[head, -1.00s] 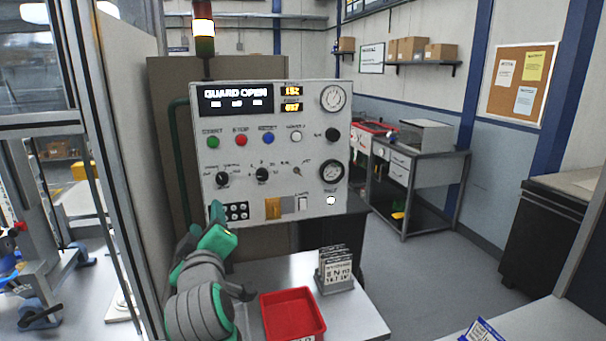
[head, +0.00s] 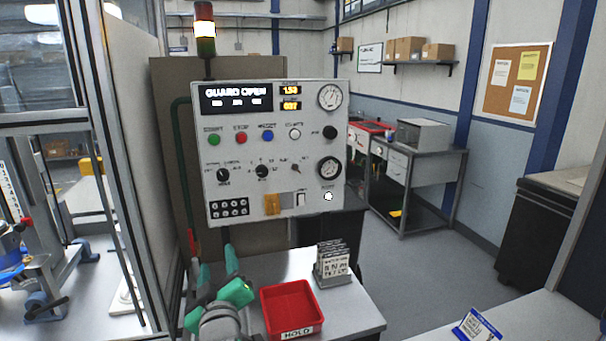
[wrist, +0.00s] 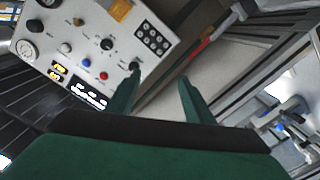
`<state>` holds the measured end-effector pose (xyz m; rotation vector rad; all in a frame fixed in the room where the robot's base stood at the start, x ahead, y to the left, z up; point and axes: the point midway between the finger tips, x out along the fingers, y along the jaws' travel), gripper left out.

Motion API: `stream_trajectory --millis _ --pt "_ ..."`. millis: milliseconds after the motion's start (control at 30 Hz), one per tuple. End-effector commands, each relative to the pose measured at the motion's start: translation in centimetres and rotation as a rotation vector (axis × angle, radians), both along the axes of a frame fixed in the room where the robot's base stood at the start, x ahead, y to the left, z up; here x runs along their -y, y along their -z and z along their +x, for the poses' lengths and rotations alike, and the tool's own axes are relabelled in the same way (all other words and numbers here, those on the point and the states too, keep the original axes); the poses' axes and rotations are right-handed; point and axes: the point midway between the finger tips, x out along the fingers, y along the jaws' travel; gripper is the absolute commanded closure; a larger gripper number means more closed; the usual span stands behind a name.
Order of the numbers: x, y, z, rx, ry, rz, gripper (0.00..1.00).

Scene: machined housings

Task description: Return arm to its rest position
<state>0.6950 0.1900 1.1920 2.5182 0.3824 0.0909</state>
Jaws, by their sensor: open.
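My gripper (head: 217,262) shows at the lower middle-left of the head view, below the control panel and to the left of the red bin. Its two green fingers point up and are apart, with nothing between them. In the wrist view the open fingers (wrist: 157,95) also show, with bare floor or wall between and beyond them. The control panel (head: 275,222) stands behind the gripper, and its display reads GUARD OPEN. The panel also appears in the wrist view (wrist: 75,35), turned around. My gripper is apart from it.
A red bin (head: 292,329) labelled HOLD and a grey stand of cards (head: 333,262) sit on the small table (head: 357,318) right of my gripper. A glazed machine frame (head: 120,180) rises close on the left. Open floor (head: 430,265) lies to the right.

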Motion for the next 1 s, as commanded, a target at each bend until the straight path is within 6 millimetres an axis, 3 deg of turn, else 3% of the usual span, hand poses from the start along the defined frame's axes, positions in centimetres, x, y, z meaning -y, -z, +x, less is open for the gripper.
stream_trajectory --millis 33,100,467,700,1000 --pt "0.3 2.1 -0.4 -0.020 0.000 0.025 0.52" --pt "0.9 4.5 -1.0 -0.038 0.007 0.063 0.52" --pt "4.6 15.8 -6.0 -0.111 0.062 0.241 0.52" --pt "6.7 22.2 -11.1 -0.155 0.107 0.339 0.52" --pt "10.0 28.4 -18.8 -0.201 0.180 0.434 0.52"
